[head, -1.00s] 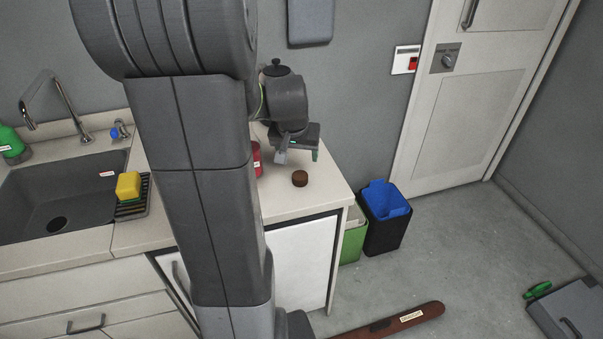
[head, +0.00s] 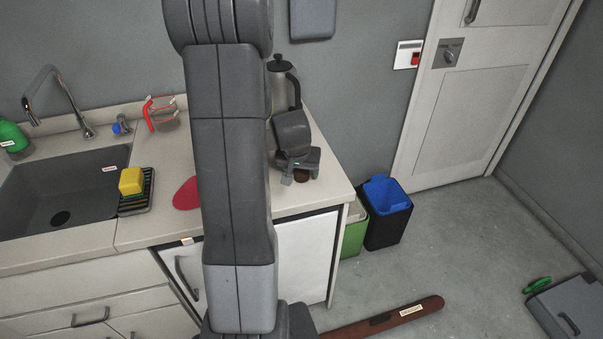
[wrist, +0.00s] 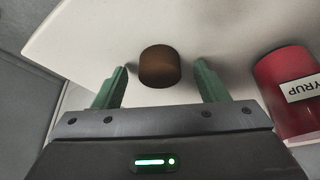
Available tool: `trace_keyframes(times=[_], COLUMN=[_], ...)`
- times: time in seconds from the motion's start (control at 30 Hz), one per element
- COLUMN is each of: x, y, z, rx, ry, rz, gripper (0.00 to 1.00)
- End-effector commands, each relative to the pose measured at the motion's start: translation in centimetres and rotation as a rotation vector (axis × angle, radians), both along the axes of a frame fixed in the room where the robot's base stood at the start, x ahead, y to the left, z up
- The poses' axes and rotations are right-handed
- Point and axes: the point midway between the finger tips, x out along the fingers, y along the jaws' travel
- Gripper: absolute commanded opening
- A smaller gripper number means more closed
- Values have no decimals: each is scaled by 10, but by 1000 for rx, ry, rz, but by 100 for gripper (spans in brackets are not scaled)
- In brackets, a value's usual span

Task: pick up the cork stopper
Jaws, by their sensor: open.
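The cork stopper (wrist: 159,67) is a short dark-brown cylinder on the pale countertop. In the wrist view it sits between and slightly beyond the two green fingertips of my gripper (wrist: 160,80), with a gap on each side. My gripper is open and empty. In the head view my gripper (head: 300,177) is low over the counter's right end, and the cork (head: 302,176) shows only partly beneath it.
A red syrup can (wrist: 292,92) stands right of my gripper in the wrist view. A French press (head: 281,85) stands behind my arm. The counter (head: 322,190) ends just right of the cork, with bins (head: 386,215) on the floor beyond. A sponge (head: 130,181) lies by the sink.

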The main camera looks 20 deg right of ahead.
Motion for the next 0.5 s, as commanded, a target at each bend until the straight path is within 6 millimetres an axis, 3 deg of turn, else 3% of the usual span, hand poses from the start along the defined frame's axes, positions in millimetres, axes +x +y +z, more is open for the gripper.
trace_keyframes(times=[0.27,0.5], x=[1,1], y=[-1,-1], z=[-2,-2], rx=[0,0], ry=[-2,-1], rz=[0,0], gripper=[67,23])
